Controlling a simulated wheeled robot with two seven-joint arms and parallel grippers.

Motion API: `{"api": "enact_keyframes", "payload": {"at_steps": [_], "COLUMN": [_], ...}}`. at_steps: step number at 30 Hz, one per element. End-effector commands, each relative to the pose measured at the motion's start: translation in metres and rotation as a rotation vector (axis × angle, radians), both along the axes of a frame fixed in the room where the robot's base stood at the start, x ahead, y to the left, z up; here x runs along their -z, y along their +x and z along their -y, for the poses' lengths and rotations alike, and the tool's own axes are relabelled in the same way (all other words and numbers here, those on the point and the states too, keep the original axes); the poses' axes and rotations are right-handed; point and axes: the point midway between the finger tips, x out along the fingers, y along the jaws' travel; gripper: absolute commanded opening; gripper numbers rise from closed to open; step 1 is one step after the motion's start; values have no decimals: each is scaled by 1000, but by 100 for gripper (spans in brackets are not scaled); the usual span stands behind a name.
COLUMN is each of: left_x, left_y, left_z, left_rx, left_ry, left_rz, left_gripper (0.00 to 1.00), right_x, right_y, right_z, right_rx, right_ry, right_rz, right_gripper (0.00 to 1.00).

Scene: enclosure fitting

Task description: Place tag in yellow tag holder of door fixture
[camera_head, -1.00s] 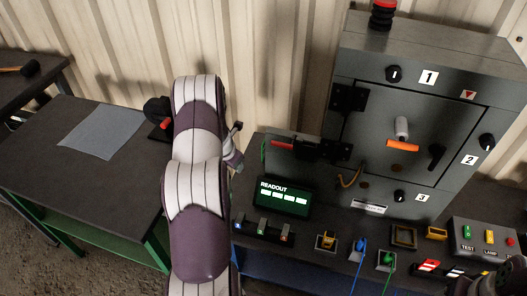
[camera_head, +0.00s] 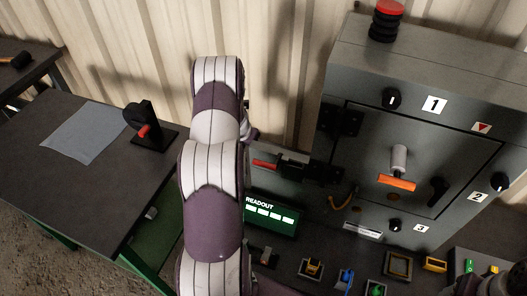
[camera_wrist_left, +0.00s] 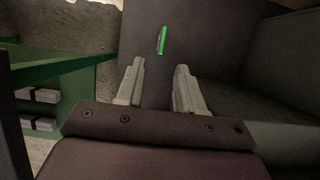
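My left gripper (camera_wrist_left: 158,86) is open, with nothing between its fingers. In the head view it is mostly hidden behind my left arm, left of the grey cabinet. A thin green strip (camera_wrist_left: 162,40) shows on a dark surface beyond the fingertips, apart from them; I cannot tell whether it is the tag. A yellow-and-dark piece (camera_head: 311,267) stands in the row in front of the cabinet, and another yellow block (camera_head: 435,264) is farther right. I cannot tell which is the tag holder. My right gripper cannot be made out.
The grey cabinet (camera_head: 460,150) has numbered knobs and an orange handle (camera_head: 397,182). A readout box (camera_head: 271,215) and a red-handled clamp (camera_head: 290,165) are left of it. A side table (camera_head: 60,185) holds a grey sheet (camera_head: 86,133) and a black stand (camera_head: 150,130).

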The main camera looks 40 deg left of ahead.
Motion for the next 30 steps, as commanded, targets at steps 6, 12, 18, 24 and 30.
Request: {"api": "enact_keyframes", "payload": {"at_steps": [6,12,18,24,30], "left_x": [39,67,95,117,117], "left_y": [14,26,38,47,47], "left_z": [-4,-8,-8,-11,-11], "left_rx": [1,1,2,1,1], "left_ry": [-1,0,-1,0,0], "left_rz": [-2,0,-2,-1,-1], "left_gripper": [37,37,37,37,37], "right_x": [4,3,-4,-4,-3], "right_y": [0,0,0,0,0], "right_z": [0,0,0,0,0], "right_rx": [0,0,0,0,0], "right_ry": [0,0,0,0,0], "right_rz": [0,0,0,0,0], "right_gripper": [60,60,60,60,60]}}
